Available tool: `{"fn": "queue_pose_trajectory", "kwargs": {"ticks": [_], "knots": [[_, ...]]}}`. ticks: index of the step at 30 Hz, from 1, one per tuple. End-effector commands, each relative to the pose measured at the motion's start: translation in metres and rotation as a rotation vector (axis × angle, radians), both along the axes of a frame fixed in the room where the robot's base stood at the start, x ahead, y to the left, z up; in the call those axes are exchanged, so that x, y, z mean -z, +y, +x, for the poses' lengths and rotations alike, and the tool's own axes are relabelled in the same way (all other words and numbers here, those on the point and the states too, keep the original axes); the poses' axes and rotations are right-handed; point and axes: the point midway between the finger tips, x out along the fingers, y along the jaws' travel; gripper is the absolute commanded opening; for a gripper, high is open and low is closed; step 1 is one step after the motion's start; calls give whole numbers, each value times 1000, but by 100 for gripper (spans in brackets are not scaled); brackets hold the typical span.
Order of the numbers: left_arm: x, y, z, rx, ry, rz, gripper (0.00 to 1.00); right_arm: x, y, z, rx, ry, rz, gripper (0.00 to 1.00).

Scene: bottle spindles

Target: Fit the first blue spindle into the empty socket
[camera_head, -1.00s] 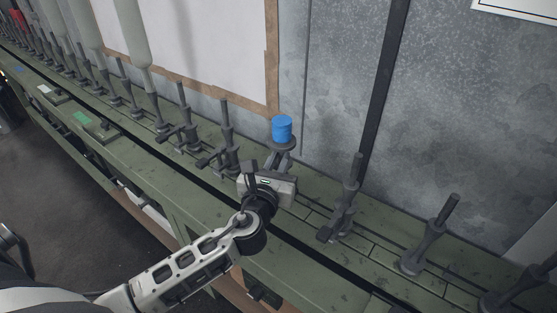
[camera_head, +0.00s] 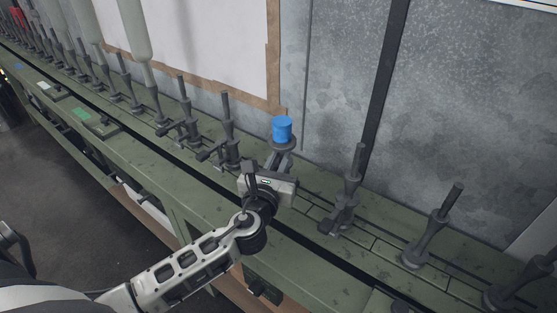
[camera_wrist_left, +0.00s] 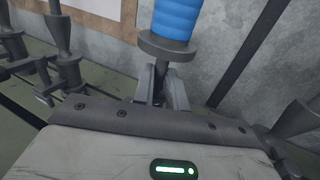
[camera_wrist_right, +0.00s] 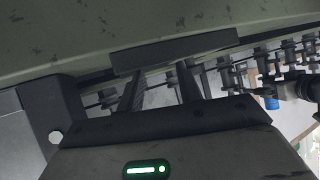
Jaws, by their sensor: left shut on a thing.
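The blue spindle (camera_head: 282,130) has a ribbed blue top over a grey flange. My left gripper (camera_head: 277,163) is shut on it below the flange and holds it upright in front of the wall, over the bench. The left wrist view shows the blue spindle (camera_wrist_left: 177,20) above the jaws (camera_wrist_left: 163,85); its lower end is hidden. The gripper body covers part of the row of grey spindles, and I cannot make out the empty socket. My right gripper (camera_wrist_right: 162,88) shows only in its wrist view, with its fingers apart and nothing between them.
The green bench (camera_head: 185,200) carries a row of grey spindles, with neighbours left (camera_head: 228,135) and right (camera_head: 350,190) of my left gripper. A grey metal wall (camera_head: 450,90) stands close behind. A small blue object (camera_wrist_right: 271,103) shows in the right wrist view.

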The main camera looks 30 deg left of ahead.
Motion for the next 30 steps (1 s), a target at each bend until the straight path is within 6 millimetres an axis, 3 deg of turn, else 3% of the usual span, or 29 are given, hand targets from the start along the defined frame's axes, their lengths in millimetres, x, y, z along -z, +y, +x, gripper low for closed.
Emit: {"fn": "queue_pose_trajectory", "kwargs": {"ticks": [1, 6, 7, 9, 19, 25, 30], "knots": [[9, 0, -2, -3, 9, 1, 0, 23, -1, -6, -7, 50, -24, 36], [11, 1, -2, -4, 13, 0, 0, 23, -1, -6, -8, 50, -25, 36], [11, 0, -2, -4, 14, 0, 22, 24, -2, -6, -8, 50, -25, 36], [11, 0, -2, -3, 13, 0, 39, 24, -2, -7, -8, 50, -25, 36], [11, -1, -1, -1, 13, -1, 39, 22, -2, -7, -5, 48, -19, 36], [10, -1, -1, 0, 11, 0, 39, -5, 4, -5, 8, 22, 53, 36], [11, -12, -44, 4, 15, 0, 39, -4, 4, -5, 9, 22, 53, 36]]}}
